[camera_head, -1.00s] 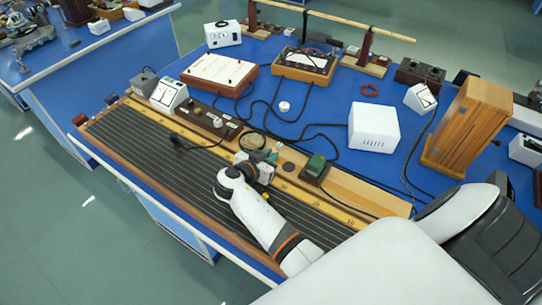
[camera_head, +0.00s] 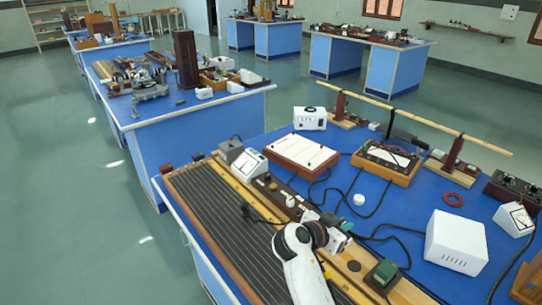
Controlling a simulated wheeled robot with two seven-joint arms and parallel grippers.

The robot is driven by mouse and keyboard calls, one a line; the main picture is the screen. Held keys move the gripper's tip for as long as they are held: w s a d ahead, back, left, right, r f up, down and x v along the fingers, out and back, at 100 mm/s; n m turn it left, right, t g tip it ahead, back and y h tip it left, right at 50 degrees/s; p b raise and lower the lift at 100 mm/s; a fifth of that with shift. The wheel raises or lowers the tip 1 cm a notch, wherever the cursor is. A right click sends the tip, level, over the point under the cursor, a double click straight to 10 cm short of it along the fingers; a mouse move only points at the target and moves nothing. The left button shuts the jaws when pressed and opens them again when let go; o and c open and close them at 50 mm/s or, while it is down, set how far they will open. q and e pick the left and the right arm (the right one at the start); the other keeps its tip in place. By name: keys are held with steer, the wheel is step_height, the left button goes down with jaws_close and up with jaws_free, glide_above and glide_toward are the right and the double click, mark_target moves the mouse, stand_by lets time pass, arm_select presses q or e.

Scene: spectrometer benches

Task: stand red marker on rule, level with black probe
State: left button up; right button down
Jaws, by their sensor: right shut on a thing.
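The yellow rule (camera_head: 235,185) runs lengthwise along the ribbed wire board (camera_head: 212,208). The black probe (camera_head: 247,212), with a black cable, sits at the board beside the rule, left of my right gripper. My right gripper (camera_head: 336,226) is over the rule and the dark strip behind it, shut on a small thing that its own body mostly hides. This appears to be the red marker; I cannot make out its shape or whether it touches the rule. My left gripper is not in view.
A green-topped block (camera_head: 384,273) stands right of my right gripper. A white meter (camera_head: 249,165) and a dark block with knobs (camera_head: 281,193) stand behind the rule. A white box (camera_head: 456,242) is at the right. Black cables cross the blue bench.

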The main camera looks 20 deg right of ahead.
mark_target(341, 224)
steer(key=shift+w+d+r+n+t, duration=0.1)
steer(key=shift+r+n+t, duration=0.2)
steer(key=shift+r+t, duration=0.1)
step_height(341, 224, up, 2)
steer(key=shift+w+r+n+t+y, duration=0.1)
steer(key=shift+n+t+y, duration=0.8)
steer(key=shift+n+t, duration=0.3)
steer(key=s+a+r+n+t+y, duration=0.1)
steer(key=s+a+n+t+y, duration=0.1)
steer(key=a+n+y, duration=0.3)
steer(key=s+a+r+n+t+y, duration=0.2)
steer(key=s+a+n+y, duration=0.3)
steer(key=a, duration=0.3)
steer(key=shift+a+r+n+t+y, duration=0.3)
steer(key=shift+a+t+y, duration=0.1)
steer(key=shift+t, duration=0.2)
